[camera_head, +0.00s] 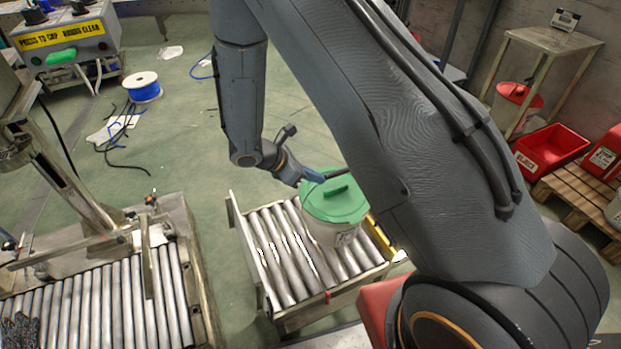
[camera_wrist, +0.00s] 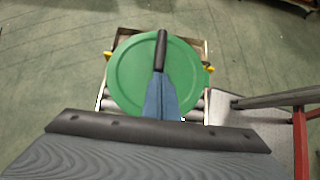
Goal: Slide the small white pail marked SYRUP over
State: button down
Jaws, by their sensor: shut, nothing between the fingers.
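A white pail (camera_head: 322,232) with a green lid stands upright on a short roller conveyor (camera_head: 265,255). Its label is partly in view but too small to read. The green lid (camera_wrist: 125,75) fills the middle of the wrist view and hides the pail's body there. My gripper (camera_head: 328,175) is shut and empty at the far edge of the lid in the head view. In the wrist view my gripper (camera_wrist: 161,40) shows dark fingertips together over the lid. I cannot tell whether they touch the pail.
A longer roller conveyor (camera_head: 95,305) lies at the left, with a floor gap between. Yellow strips (camera_head: 380,236) edge the short conveyor's right side. A red bin (camera_head: 552,150) sits on a pallet at the right. A cable spool (camera_head: 143,88) and loose cables lie on the floor.

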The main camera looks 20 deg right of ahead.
jog(key=a+f+v, duration=0.2)
jog(key=v, duration=1.1)
jog(key=s+d+r+m+y, duration=0.4)
jog(key=s+r+m, duration=0.3)
jog(key=s+m, duration=0.2)
jog(key=s+d+r+m+g+y+p, duration=0.1)
jog(key=s+d+r+m+y, duration=0.3)
jog(key=s+m, duration=0.6)
jog(key=shift+s+d+r+m+y, duration=0.3)
jog(key=shift+d+r+m+y, duration=0.1)
jog(key=shift+d+r, duration=1.05)
